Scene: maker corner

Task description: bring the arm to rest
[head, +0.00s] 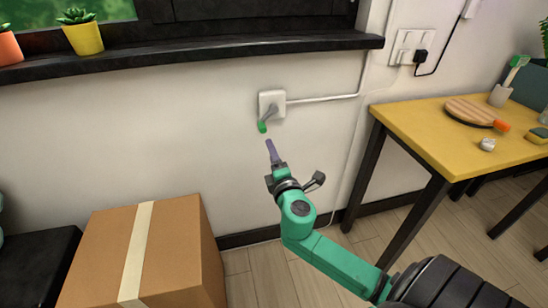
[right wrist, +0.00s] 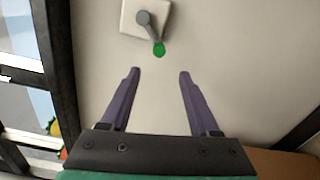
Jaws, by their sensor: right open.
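My right gripper (head: 272,150) is raised in front of the white wall, just below a small white wall plate (head: 272,98). The plate has a grey lever (head: 269,113) with a green tip (head: 262,127). In the right wrist view my right gripper (right wrist: 158,72) is open, with two purple fingers and nothing between them. The plate (right wrist: 130,15) and the lever with its green tip (right wrist: 159,49) lie beyond the fingertips there, apart from them. The lever hangs down, slanting. My left gripper is not in view.
A cardboard box (head: 185,235) stands at lower left. A yellow table (head: 420,122) at right holds a paddle (head: 470,110) and small things. A dark window sill (head: 200,52) runs above. A white socket plate with a black plug (head: 420,56) is at upper right.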

